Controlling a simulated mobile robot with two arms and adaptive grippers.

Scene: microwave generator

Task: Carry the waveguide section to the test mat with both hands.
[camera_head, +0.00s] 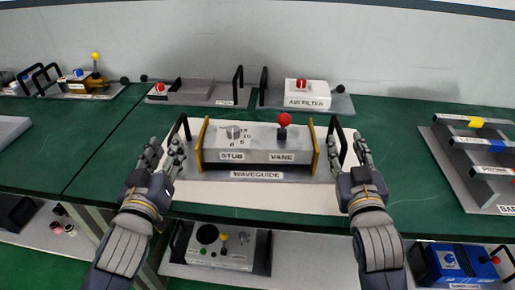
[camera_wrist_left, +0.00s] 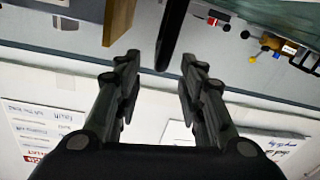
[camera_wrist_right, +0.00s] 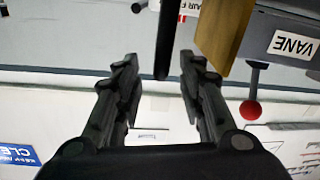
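The waveguide section (camera_head: 257,175) is a grey plate labelled WAVEGUIDE, with a box marked STUB and VANE, a dial, a red knob and brass end flanges. It lies over the pale mat (camera_head: 270,198) on the green bench. My left gripper (camera_head: 170,152) is open just left of its left black handle (camera_head: 187,127). My right gripper (camera_head: 361,150) is open just right of its right black handle (camera_head: 341,140). In the wrist views a handle bar shows beyond and between the parted fingers, left (camera_wrist_left: 171,35) and right (camera_wrist_right: 167,40). Neither gripper visibly touches a handle.
The AIR FILTER unit (camera_head: 307,94) and another handled plate (camera_head: 200,92) stand behind. A rack of bars (camera_head: 477,145) is at right. On the shelf below are a panel unit (camera_head: 220,247) and a blue box (camera_head: 457,264). Green bench top is clear left of the waveguide.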

